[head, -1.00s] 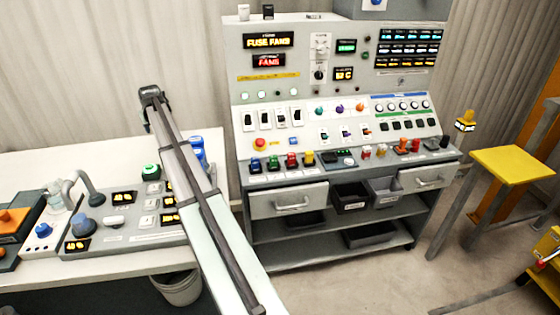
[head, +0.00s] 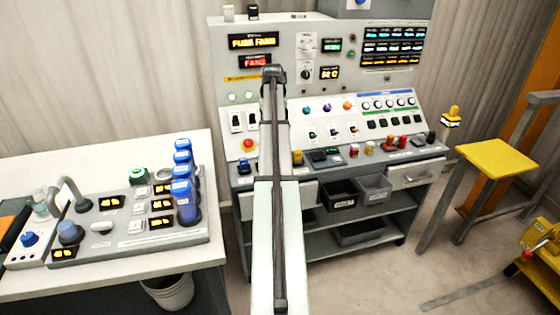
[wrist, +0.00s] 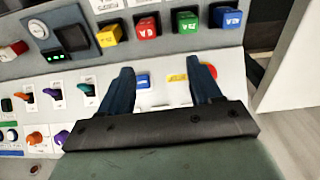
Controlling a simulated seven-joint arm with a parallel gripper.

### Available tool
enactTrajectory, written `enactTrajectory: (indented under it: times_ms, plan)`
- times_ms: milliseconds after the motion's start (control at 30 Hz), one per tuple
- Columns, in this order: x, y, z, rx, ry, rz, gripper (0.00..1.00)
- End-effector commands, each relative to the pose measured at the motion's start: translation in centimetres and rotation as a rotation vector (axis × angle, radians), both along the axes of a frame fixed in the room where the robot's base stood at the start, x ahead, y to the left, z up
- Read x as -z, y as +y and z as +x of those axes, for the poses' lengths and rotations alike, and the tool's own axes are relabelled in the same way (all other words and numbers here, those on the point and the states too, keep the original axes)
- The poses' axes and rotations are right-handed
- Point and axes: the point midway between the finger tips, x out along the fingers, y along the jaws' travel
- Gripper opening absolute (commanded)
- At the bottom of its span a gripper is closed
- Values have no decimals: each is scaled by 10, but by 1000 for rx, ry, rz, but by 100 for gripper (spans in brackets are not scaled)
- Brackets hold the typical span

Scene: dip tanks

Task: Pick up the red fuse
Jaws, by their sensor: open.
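The red fuse (wrist: 146,27) is a small block in the wrist view, in a row at the top, between the yellow fuse (wrist: 109,35) and the green fuse (wrist: 187,21). The blue fuse (wrist: 226,16) stands at the row's right end. My gripper (wrist: 166,68) is open and empty over the panel, its fingertips apart from the fuses and below the red one in the picture. In the head view my arm hides the red fuse; the yellow fuse (head: 297,157) and blue fuse (head: 244,168) show at its sides. The fingers are hidden there.
The control console (head: 226,110) has switches and knobs around the fuse row. A red round button (wrist: 211,70) lies by my right finger in the wrist view. A bench (head: 100,160) with blue-capped cylinders (head: 184,190) stands left, a yellow stool (head: 497,158) right.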

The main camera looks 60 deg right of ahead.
Motion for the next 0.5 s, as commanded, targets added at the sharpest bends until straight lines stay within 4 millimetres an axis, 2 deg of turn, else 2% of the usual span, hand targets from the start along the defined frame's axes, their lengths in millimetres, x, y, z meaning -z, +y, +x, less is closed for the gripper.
enactTrajectory:
  times_ms: [33, 200, 367, 500]
  plan:
    - [-1, -4, -13, 14, 8, 12, 64]
    - [1, -7, -32, 33, 21, 35, 64]
    - [20, -7, -33, 34, 23, 39, 64]
    - [45, -7, -32, 34, 24, 38, 64]
